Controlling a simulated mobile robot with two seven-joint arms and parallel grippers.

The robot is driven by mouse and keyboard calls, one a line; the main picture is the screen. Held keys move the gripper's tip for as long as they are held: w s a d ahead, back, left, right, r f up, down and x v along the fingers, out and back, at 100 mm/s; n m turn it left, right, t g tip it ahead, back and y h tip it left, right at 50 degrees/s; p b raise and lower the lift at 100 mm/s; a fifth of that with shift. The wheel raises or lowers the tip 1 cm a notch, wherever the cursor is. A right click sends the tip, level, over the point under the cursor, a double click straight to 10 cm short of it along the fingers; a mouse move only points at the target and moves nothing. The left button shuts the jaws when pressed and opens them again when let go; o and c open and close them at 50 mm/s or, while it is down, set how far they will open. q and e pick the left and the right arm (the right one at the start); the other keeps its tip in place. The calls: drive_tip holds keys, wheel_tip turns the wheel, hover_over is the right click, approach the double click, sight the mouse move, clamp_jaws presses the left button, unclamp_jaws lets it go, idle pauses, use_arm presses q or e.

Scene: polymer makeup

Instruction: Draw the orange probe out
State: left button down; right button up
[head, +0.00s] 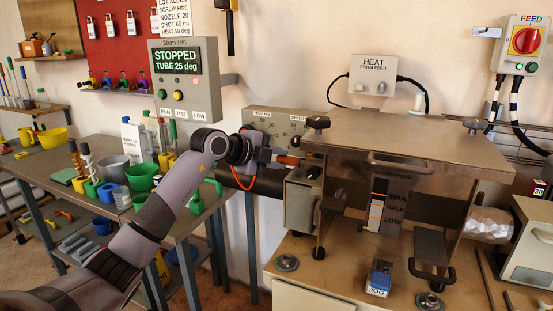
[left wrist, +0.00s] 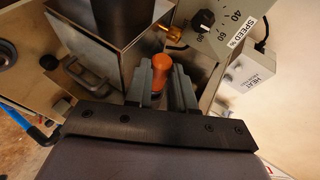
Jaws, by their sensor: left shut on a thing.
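The orange probe (left wrist: 160,72) shows in the left wrist view as a rounded orange handle between the two grey fingers of my left gripper (left wrist: 160,88). In the head view, my left gripper (head: 276,157) reaches from the left to the side of the metal machine (head: 400,140). The orange probe (head: 289,160) shows there as a small orange bit at the gripper's tip. The gripper is shut on it. The probe's far end is hidden, so I cannot tell how deep it sits. My right gripper is not in view.
A grey screen box (head: 186,80) reads STOPPED, TUBE 25 deg. A table with cups (head: 142,176) lies left, beside my arm. A metal bracket (head: 434,250) stands at front right.

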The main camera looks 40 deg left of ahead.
use_arm(q)
drive_tip(key=s+a, duration=0.1)
drive_tip(key=a, duration=0.5)
drive_tip(key=shift+s+a, duration=0.3)
idle(0.4)
